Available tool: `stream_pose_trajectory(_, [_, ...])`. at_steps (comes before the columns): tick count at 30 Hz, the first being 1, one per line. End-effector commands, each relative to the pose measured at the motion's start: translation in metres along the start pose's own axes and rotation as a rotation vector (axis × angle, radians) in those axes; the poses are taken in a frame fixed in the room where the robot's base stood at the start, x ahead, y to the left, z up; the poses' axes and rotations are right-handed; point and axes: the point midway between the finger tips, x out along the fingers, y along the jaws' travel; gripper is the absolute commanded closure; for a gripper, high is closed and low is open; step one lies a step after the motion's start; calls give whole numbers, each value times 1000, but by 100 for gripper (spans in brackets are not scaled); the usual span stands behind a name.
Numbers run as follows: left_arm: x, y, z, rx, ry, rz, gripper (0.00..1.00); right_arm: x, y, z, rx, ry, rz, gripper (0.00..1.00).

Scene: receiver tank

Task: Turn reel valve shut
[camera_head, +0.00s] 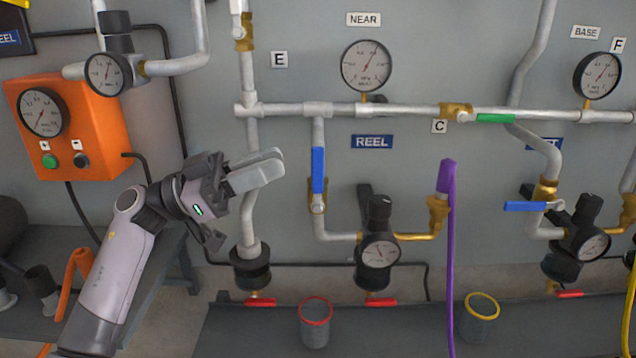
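My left gripper (282,165) is to the left of the lever, pointing right, with a gap in the picture between fingertips and lever. Its two grey fingers lie together with nothing seen between them, so it looks shut and empty. My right gripper is not in view.
A vertical pipe (251,205) passes by my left fingers. A gauge regulator (379,250) and purple hose (450,240) are right of the valve. Another blue lever (525,206) lies level. An orange box (72,128) is left; a red-rimmed cup (315,325) is below.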

Motion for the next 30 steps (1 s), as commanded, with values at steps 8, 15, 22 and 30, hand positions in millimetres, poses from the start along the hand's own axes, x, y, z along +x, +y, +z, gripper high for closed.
stream_pose_trajectory(8, [8,0,-8,-111,-265,126,81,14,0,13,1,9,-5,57])
stream_pose_trajectory(15, [21,3,-6,-139,-311,137,81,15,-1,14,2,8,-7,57])
stream_pose_trajectory(22, [54,8,3,-139,-308,137,81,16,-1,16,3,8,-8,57])
stream_pose_trajectory(30, [75,11,10,-138,-308,134,81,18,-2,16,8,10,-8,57])
